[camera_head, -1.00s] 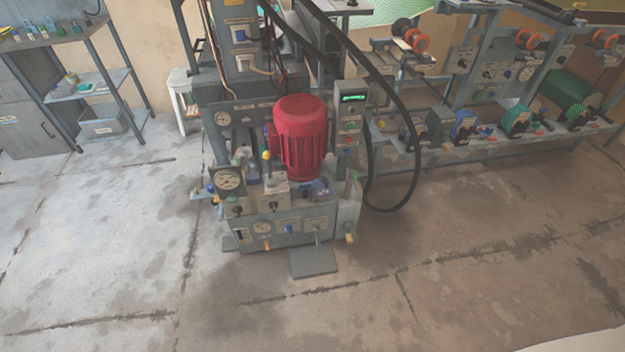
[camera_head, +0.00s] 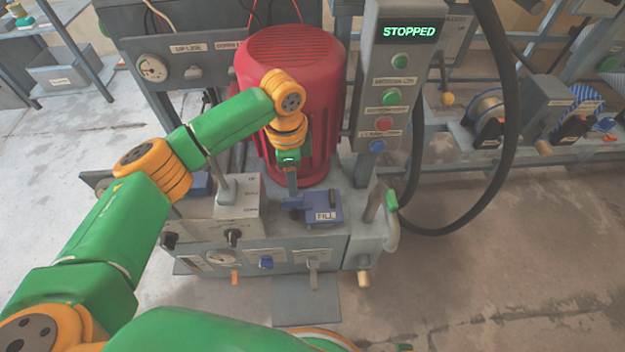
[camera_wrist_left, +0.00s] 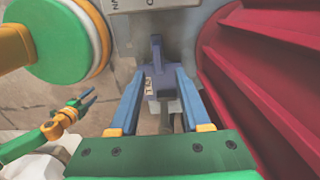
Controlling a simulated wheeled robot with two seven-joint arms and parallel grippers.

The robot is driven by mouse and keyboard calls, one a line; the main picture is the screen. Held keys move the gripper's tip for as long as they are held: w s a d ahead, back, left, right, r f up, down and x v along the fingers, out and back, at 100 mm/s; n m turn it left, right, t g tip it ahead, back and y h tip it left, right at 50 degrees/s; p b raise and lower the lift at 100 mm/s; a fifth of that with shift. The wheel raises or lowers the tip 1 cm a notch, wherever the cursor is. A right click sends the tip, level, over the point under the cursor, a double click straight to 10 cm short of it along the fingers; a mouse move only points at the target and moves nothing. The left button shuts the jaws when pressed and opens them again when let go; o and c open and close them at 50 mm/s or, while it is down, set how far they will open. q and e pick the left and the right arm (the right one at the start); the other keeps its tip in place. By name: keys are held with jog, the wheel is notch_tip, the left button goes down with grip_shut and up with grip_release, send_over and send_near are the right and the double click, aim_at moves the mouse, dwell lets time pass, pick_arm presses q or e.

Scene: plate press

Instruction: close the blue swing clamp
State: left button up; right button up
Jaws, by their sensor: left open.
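The blue swing clamp (camera_head: 312,212) is on top of the grey machine, in front of the red motor, beside a label reading FILL. My left gripper (camera_head: 291,192) points down at its left end in the head view. In the left wrist view the clamp's blue body (camera_wrist_left: 157,78) lies between and beyond the tips of my open left fingers (camera_wrist_left: 160,85), with a narrow part standing up. I cannot tell whether the fingers touch it. My right gripper (camera_wrist_left: 82,103) shows small at the left of the left wrist view, away from the clamp; its jaw state is unclear.
The ribbed red motor (camera_head: 292,65) stands close behind my left gripper. A control post (camera_head: 395,85) with a STOPPED display stands to its right, with a black hose (camera_head: 503,120) beyond. A lever (camera_head: 225,185) rises left of the clamp.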

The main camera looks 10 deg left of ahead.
aim_at(293, 199)
pick_arm(q)
jog(key=f, duration=0.2)
jog(key=f+b, duration=0.2)
jog(key=f, duration=0.1)
jog(key=shift+s+a+f, duration=0.1)
jog(key=shift+s+f, duration=0.2)
jog(key=shift+f, duration=0.55)
grip_shut()
pick_arm(e)
jog(key=w+a, duration=0.1)
jog(key=w+r, duration=0.1)
jog(key=shift+w+a+r, duration=0.2)
jog(key=shift+w+a, duration=0.15)
jog(key=shift+w, duration=0.05)
